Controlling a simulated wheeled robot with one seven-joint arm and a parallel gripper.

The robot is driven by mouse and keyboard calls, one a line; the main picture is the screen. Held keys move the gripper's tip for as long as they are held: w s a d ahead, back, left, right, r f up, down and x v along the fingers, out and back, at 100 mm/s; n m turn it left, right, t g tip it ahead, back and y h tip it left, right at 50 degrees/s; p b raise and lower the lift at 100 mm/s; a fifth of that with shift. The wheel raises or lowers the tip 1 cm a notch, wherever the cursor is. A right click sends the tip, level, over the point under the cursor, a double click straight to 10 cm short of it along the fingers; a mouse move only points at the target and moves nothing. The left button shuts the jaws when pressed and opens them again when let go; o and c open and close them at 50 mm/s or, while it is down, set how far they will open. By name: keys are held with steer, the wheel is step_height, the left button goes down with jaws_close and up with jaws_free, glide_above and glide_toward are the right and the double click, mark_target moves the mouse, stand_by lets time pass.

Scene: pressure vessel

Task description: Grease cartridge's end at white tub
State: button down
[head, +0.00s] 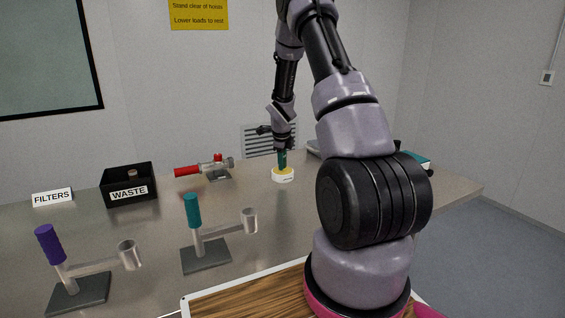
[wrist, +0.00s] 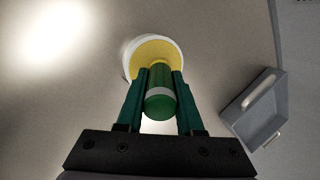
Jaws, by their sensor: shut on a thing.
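A green cartridge (wrist: 160,105) with a pale band is between the fingers of my gripper (wrist: 162,88). My gripper is shut on it, and it also shows at the far part of the bench in the head view (head: 282,158). The white tub (head: 283,178) stands on the bench directly below, with yellow grease inside. In the wrist view the tub's white rim (wrist: 128,58) and the yellow grease (wrist: 155,48) show around the cartridge's far end. That end overlaps the grease in the picture; I cannot tell how deep it sits, or whether it touches.
A grey tray (wrist: 236,112) lies right of the tub in the wrist view. A red-handled valve (head: 190,171), a black WASTE bin (head: 146,203) and a FILTERS sign (head: 53,197) stand left. Nearer are two stands, with purple (head: 48,245) and teal (head: 193,211) cylinders.

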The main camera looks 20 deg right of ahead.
steer(key=shift+r, duration=3.5)
steer(key=shift+s+f, duration=0.1)
